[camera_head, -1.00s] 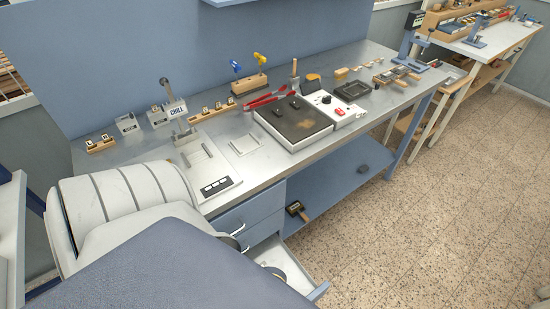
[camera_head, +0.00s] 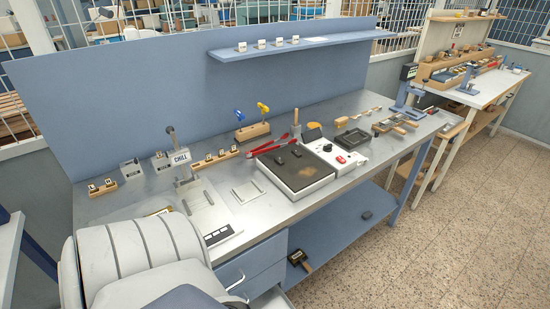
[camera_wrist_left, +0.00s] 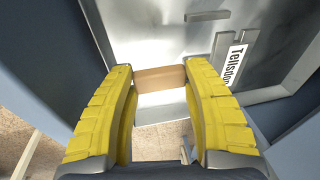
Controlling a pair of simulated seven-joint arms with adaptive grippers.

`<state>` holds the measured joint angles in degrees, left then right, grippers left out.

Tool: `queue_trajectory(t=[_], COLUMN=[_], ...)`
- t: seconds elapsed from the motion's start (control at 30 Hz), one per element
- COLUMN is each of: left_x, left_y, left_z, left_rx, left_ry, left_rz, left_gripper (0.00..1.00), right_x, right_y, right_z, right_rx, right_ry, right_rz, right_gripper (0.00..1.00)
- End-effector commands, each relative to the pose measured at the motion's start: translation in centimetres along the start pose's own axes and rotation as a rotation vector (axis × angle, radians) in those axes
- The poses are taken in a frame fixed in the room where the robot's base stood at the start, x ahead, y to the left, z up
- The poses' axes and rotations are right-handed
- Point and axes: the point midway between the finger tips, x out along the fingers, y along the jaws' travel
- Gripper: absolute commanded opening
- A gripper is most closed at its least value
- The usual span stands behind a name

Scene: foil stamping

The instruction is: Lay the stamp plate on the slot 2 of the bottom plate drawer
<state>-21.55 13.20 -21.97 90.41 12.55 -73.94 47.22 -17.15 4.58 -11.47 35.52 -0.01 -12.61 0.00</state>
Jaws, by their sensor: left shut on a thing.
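In the left wrist view, the yellow fingers of my left gripper (camera_wrist_left: 160,72) are shut on a tan-brown piece (camera_wrist_left: 160,77), likely the stamp plate. Only one small face of it shows between the fingertips. Behind the fingers is the grey metal interior of an open drawer (camera_wrist_left: 150,35). A white plate with black lettering (camera_wrist_left: 236,66) lies in it to the right, beside grey strips. I cannot tell the slot numbers or whether the held piece touches the drawer. My right gripper is not in view.
The bench holds a press with a "CHILL" sign (camera_head: 180,157), a dark hot plate (camera_head: 294,168), red tongs (camera_head: 268,146) and a black tray (camera_head: 353,138). A closed drawer (camera_head: 250,264) sits under the bench top. The floor (camera_head: 440,235) to the right is clear.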

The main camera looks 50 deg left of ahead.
Motion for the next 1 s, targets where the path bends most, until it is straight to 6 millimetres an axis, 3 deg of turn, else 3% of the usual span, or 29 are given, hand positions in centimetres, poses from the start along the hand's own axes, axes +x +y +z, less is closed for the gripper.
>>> queue_trajectory(t=[1.0], left_x=[5.9], left_y=[0.8], left_z=[0.6], left_rx=[0.002], left_ry=[0.001], left_rz=[-0.001], left_gripper=[0.04], right_x=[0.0], right_y=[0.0], right_z=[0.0], right_rx=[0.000], right_ry=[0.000], right_rz=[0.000], right_gripper=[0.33])
